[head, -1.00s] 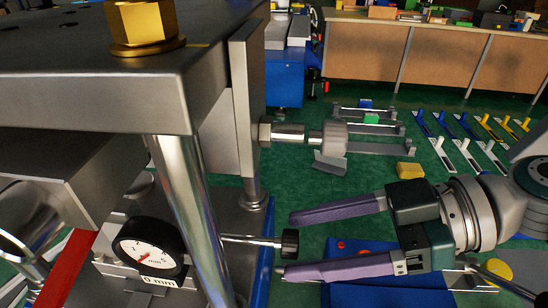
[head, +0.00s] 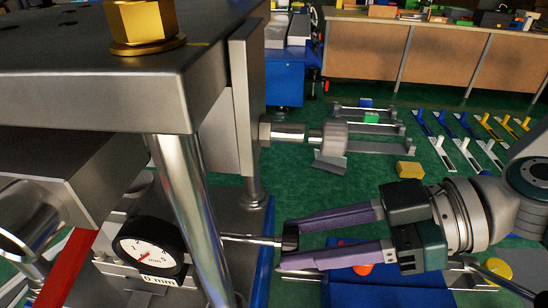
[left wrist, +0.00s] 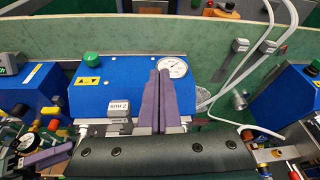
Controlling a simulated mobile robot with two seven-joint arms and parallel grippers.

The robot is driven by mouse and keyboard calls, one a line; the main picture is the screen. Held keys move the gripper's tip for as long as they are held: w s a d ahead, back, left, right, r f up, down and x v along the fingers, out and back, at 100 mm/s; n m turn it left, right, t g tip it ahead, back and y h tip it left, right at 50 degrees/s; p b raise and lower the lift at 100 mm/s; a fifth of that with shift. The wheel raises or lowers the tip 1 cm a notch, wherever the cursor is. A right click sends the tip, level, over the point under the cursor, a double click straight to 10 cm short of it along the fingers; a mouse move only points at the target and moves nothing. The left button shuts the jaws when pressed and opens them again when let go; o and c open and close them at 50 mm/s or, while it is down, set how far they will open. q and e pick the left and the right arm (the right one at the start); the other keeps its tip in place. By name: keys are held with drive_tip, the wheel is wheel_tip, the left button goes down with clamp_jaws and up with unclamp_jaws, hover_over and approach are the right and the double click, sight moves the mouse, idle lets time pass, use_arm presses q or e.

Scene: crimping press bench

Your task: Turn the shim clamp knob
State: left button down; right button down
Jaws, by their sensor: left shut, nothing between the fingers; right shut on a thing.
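The shim clamp knob (head: 291,238) is a small black knob on the end of a shiny horizontal rod (head: 250,238) at the lower right of the press. My right gripper (head: 285,242), with purple fingers, reaches in from the right and is shut on the knob, one finger above it and one below. The fingers partly cover the knob. A round dial gauge (head: 150,250) with a "0 mm" label (head: 158,280) stands left of the rod. My left gripper (left wrist: 161,98) shows in the left wrist view, its purple fingers together and empty, in front of a blue box.
The steel press frame and a shiny column (head: 190,200) stand close left of the rod. A red push button (head: 363,269) is just below my right gripper. A yellow block (head: 410,170) lies on the green surface behind it. The blue box (left wrist: 120,75) carries a green button.

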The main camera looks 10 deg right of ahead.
idle(0.4)
drive_tip(key=m+g+b, duration=0.1)
drive_tip(key=m+b, duration=0.1)
drive_tip(key=m+g+y+b, duration=0.1)
drive_tip(key=m+g+b, duration=0.1)
drive_tip(key=shift+w+d+f+m, duration=0.1)
drive_tip(key=shift+w+m, duration=0.1)
drive_tip(key=shift+m, duration=0.1)
idle(0.5)
drive_tip(key=c, duration=0.5)
unclamp_jaws()
drive_tip(key=shift+d, duration=0.1)
